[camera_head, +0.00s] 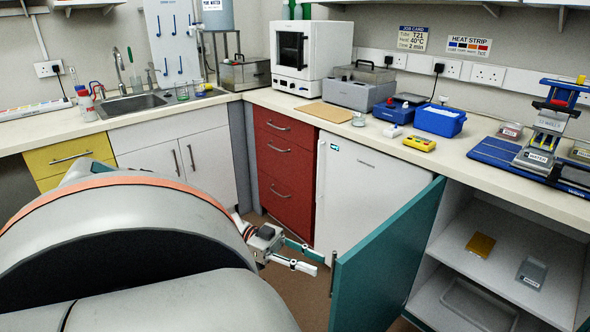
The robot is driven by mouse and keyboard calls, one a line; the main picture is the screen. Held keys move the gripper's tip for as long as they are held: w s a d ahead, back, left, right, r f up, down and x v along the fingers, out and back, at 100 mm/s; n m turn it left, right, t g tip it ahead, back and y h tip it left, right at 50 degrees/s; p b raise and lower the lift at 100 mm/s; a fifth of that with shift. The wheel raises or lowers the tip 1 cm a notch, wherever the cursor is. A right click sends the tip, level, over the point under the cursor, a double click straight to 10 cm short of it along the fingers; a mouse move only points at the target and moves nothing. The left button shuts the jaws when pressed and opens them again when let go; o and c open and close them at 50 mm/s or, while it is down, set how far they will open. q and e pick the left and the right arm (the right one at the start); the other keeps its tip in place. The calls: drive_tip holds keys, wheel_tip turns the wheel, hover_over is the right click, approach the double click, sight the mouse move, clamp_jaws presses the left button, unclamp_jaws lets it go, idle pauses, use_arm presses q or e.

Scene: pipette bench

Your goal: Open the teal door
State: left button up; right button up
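The teal door (388,262) stands swung out from the bench cabinet (462,208), so the shelves inside show. A slim upright metal handle (333,272) is on the door near its free edge. My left gripper (321,263) is just left of this handle, with its two fingers spread and pointing right at it. No object shows between the fingers. I cannot tell whether a fingertip touches the handle. My large arm links hide the lower left of the view. My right gripper does not show.
Inside the cabinet are a yellow item (481,244), a grey labelled item (531,273) and a grey tray (478,305). A white fridge-like unit (362,195) and red drawers (285,165) stand behind the gripper. Some floor (303,290) is clear left of the door.

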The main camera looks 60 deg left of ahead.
use_arm(q)
drive_tip(key=v, duration=0.5)
drive_tip(key=shift+s+a, duration=0.25)
drive_tip(key=shift+a, duration=0.05)
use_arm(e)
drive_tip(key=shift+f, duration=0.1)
